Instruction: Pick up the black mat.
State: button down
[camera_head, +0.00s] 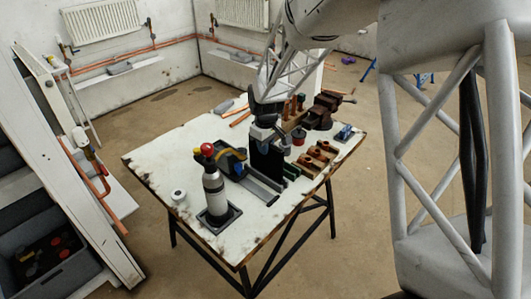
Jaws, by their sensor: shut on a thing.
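The black mat (266,162) is a dark, flat, rectangular piece. It hangs upright below my gripper (266,136), over the middle of the white worktable (165,160). My gripper is shut on its upper edge. The fingertips are small and partly hidden here. I cannot tell whether the mat's lower edge touches the tabletop.
A grey bottle with a red top (213,187) stands on a dark square base at the table's near left. A white roll (179,196) is beside it. A yellow-and-dark tool (233,160) lies left of the mat. Wooden blocks (318,155) and a vise (322,112) are right.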

notch_tip(320, 180, up, 7)
jog(key=shift+f, duration=0.1)
dwell(0.3)
dwell(0.5)
jog(key=w+d, duration=0.5)
jog(key=shift+w+d+f, duration=0.15)
jog(key=shift+f, duration=0.2)
dwell(0.3)
